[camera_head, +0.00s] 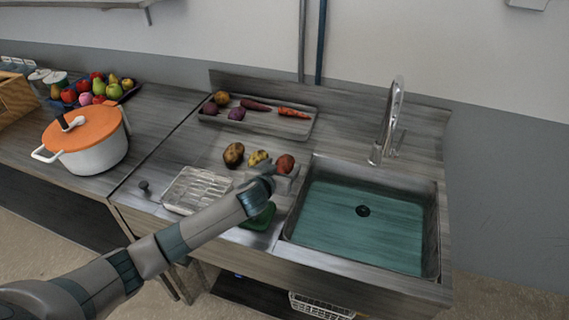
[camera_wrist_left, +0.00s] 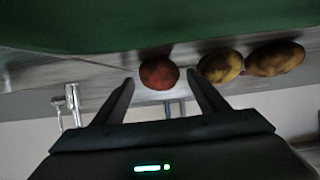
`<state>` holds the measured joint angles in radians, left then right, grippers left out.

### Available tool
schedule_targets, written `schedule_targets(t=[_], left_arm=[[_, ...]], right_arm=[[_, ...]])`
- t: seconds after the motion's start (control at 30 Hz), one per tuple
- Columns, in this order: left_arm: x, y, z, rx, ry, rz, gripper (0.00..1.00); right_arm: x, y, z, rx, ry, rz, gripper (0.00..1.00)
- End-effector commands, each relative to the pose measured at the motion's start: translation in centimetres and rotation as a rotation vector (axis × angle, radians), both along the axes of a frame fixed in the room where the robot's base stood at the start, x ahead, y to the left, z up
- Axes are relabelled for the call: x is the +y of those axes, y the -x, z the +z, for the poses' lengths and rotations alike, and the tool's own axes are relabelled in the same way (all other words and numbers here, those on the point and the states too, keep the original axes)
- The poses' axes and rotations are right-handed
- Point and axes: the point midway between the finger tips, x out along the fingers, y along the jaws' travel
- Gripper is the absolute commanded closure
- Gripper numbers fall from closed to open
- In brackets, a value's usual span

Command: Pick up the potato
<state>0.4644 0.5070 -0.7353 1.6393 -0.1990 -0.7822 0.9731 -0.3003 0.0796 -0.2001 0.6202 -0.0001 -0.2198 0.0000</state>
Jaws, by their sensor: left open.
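Three potato-like vegetables lie in a row on the counter left of the sink: a brown one (camera_head: 233,154), a yellow one (camera_head: 259,158) and a reddish one (camera_head: 285,163). Which one is meant by the potato I cannot tell. My left gripper (camera_head: 284,180) is low over the counter, just in front of the reddish one. In the left wrist view, the open, empty fingers (camera_wrist_left: 160,78) point toward the reddish one (camera_wrist_left: 159,74), which shows between the tips, apparently beyond them. The yellow (camera_wrist_left: 221,66) and brown (camera_wrist_left: 275,59) ones lie to its right. My right gripper is out of view.
A sink basin (camera_head: 431,240) with a tall faucet (camera_head: 393,115) is on the right. A tray (camera_head: 270,128) of vegetables stands behind. A ribbed, light tray (camera_head: 195,190) and a green item (camera_head: 258,218) lie near my arm. An orange-lidded pot (camera_head: 92,155) stands left.

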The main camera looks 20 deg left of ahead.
Motion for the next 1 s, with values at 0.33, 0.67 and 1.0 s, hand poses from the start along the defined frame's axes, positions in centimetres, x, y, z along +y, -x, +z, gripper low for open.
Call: schedule_targets(t=[0.33,0.67,1.0], left_arm=[[-0.07,-0.62,-0.29,0.0,0.0,-0.001,0.33],[-0.06,-0.61,-0.28,0.0,0.0,-0.001,0.45],[-0.07,-0.61,-0.23,-0.001,0.0,-0.001,0.78]], right_arm=[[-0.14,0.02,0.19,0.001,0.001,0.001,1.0],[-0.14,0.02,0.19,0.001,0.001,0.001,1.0],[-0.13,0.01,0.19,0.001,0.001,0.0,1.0]])
